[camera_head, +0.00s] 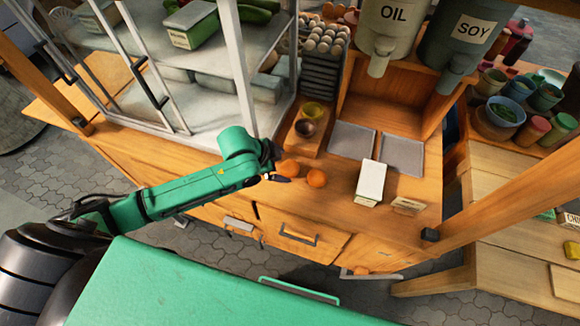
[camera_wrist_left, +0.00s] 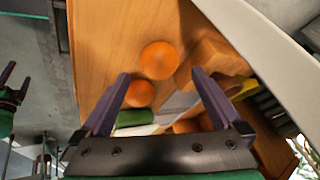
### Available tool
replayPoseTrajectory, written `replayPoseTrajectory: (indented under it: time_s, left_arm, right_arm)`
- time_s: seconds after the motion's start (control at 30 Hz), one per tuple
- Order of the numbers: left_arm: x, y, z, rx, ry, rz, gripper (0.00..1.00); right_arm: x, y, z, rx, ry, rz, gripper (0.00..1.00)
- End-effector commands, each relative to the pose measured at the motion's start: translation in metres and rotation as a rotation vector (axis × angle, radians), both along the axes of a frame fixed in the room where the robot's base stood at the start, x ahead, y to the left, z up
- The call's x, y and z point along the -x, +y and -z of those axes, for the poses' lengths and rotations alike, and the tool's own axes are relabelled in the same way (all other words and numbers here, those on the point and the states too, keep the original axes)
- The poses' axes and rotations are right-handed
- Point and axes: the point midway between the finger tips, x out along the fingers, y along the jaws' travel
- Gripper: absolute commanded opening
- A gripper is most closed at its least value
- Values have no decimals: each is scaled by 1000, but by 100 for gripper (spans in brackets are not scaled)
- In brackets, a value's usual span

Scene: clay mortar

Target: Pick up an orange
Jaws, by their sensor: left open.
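Two oranges lie on the wooden counter in the head view: one orange (camera_head: 289,167) on the left and another orange (camera_head: 316,178) to its right. My left gripper (camera_head: 279,178) is open beside the left one. In the left wrist view, one orange (camera_wrist_left: 159,60) lies ahead of and between the open fingertips of my left gripper (camera_wrist_left: 160,77). A second orange (camera_wrist_left: 139,93) shows close to the left finger. Part of a third orange thing (camera_wrist_left: 186,126) is mostly hidden behind the gripper's base. A dark pronged part at that view's left edge looks like my right gripper (camera_wrist_left: 13,85).
A glass case (camera_head: 240,75) stands behind my left arm. Oil and soy dispensers (camera_head: 396,15) hang at the back. Drawers (camera_head: 300,236) face the front.

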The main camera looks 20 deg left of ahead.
Motion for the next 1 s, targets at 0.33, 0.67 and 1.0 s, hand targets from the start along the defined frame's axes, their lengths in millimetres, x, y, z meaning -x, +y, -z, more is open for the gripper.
replayPoseTrajectory:
  time_s: [0.33,0.67,1.0]
  left_arm:
    - [-19,-14,41,-2,0,0,100]
    - [-18,-14,41,-1,0,1,35]
    - [-19,-14,38,-1,-2,0,13]
  right_arm:
    - [0,0,-12,0,0,-1,100]
    - [0,0,-11,0,0,-2,100]
    - [0,0,-11,0,1,-1,100]
